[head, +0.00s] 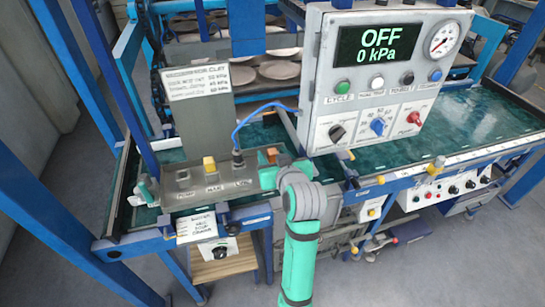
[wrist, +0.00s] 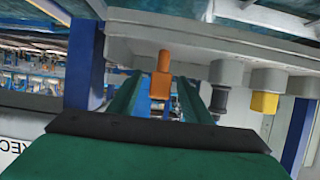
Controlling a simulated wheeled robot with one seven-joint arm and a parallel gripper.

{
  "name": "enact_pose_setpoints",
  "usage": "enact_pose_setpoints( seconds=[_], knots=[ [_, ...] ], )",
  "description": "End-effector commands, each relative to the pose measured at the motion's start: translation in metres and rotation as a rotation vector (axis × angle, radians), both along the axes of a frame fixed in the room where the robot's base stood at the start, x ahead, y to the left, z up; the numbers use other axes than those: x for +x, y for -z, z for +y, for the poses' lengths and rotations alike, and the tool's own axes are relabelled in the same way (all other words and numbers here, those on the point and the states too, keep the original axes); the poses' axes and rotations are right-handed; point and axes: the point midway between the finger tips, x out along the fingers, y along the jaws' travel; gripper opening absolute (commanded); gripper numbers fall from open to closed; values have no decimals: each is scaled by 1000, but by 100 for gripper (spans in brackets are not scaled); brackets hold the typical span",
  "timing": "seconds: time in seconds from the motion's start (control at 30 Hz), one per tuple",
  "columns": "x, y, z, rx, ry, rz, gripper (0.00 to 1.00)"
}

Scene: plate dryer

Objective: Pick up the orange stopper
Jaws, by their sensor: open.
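The orange stopper (wrist: 161,78) shows in the wrist view, a cylinder with a wider block-like end, in line with the space between my two green fingers. In the head view it is a small orange piece (head: 271,155) near the right end of the grey panel (head: 185,198). My gripper (wrist: 160,84) is open, with a visible gap on each side of the stopper. I cannot tell exactly how deep the stopper sits between the fingertips. In the head view my gripper (head: 268,177) is at the panel's right end, partly hidden by my wrist.
A control box (head: 375,105) reading OFF, 0 kPa, stands close on the right. A grey sign plate (head: 200,120) rises behind the panel.

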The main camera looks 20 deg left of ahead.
Motion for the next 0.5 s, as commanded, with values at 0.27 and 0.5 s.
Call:
enact_pose_setpoints(
  seconds=[0.27, 0.5],
  knots=[
    [2, 1, 2, 0, 0, 0, 42],
    [2, 1, 2, 0, -1, 0, 1]
  ],
)
